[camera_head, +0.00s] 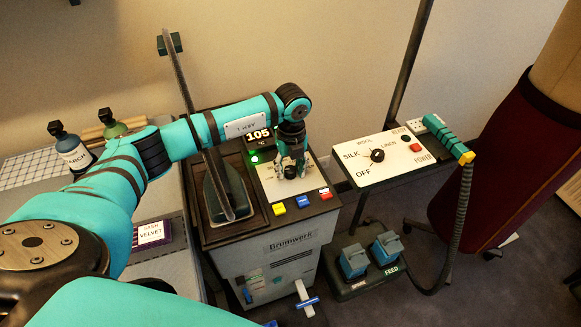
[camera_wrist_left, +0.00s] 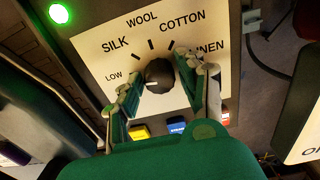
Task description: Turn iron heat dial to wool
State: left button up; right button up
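The heat dial (camera_wrist_left: 158,74) is a round black knob on a pale panel (camera_wrist_left: 95,48) marked LOW, SILK, WOOL, COTTON and LINEN. Its light pointer mark appears to face left, toward the LOW side; WOOL is above it. My left gripper (camera_wrist_left: 158,82) is open, one finger on each side of the dial, with small gaps showing; contact cannot be told for sure. In the head view the left gripper (camera_head: 292,165) hangs over the station panel, partly covering the dial. The iron station (camera_head: 290,243) shows a 105 °C display (camera_head: 258,136). My right gripper is out of view.
A second panel (camera_head: 400,160) at right has its own black knob (camera_head: 377,155), a red button and a teal-handled tool (camera_head: 448,138). Yellow, blue and red buttons (camera_head: 302,201) line the station's front edge. Bottles (camera_head: 70,150) stand at left. A dress form (camera_head: 515,165) stands at right.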

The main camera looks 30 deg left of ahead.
pick_arm(q)
grip_shut()
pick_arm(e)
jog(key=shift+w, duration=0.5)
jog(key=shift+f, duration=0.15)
pick_arm(q)
jog(key=m+b, duration=0.2)
jog(key=m, duration=0.1)
jog(key=shift+f+m+b, duration=0.15)
jog(key=shift+m+b, duration=0.15)
jog(key=m+b, duration=0.2)
jog(key=m, duration=0.1)
jog(key=shift+m, duration=0.3)
jog(key=m+b, duration=0.3)
jog(key=m, duration=0.1)
jog(key=shift+m, duration=0.3)
jog(key=shift+a+m+b, duration=0.1)
jog(key=shift+m+b, duration=0.9)
jog(key=shift+m, duration=0.9)
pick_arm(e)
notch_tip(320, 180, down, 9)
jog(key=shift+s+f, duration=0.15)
pick_arm(q)
jog(key=shift+r, duration=0.2)
